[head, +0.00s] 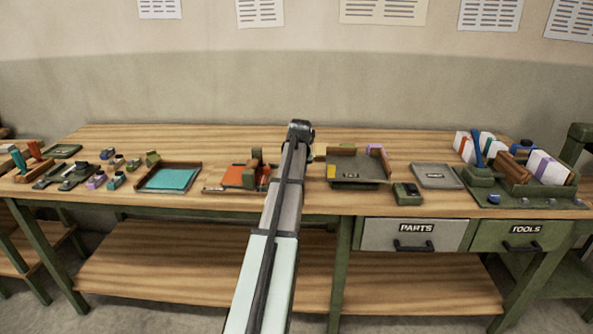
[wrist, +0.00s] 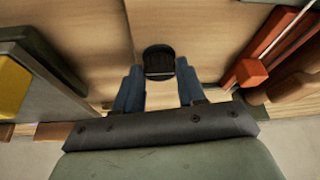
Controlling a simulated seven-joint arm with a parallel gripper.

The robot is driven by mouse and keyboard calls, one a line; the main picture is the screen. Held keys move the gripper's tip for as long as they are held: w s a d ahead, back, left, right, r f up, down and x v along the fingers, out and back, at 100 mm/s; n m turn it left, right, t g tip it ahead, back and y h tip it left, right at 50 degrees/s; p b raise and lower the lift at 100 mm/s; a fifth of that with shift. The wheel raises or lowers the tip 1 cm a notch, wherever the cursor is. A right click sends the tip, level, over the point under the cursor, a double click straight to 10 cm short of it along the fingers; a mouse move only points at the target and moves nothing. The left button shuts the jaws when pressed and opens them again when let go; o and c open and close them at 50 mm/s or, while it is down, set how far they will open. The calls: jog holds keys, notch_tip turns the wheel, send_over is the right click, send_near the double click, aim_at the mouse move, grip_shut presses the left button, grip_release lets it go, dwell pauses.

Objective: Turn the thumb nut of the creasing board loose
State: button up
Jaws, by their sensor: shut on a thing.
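My gripper (wrist: 159,72) has two blue fingers in the wrist view. They are closed on the sides of a dark round knob with a pale line across it, which looks like the thumb nut (wrist: 158,55). Pale wood lies around and under it. In the head view my arm reaches over the bench, and its dark end hides the fingers and the nut. I cannot tell for sure which item is the creasing board. A wooden board with an orange sheet (head: 234,177) lies just left of my arm.
A tray with a yellow block (head: 331,171) stands right of my arm; the block also shows in the wrist view (wrist: 12,88). A tray with teal sheets (head: 171,179) is further left. A green rack (head: 510,188) stands at the right. The bench's back strip is mostly clear.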

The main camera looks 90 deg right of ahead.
jog(key=o, duration=1.1)
jog(key=shift+c, duration=0.2)
jog(key=v, duration=1.3)
jog(key=shift+a+r, duration=0.15)
jog(key=shift+r, duration=0.2)
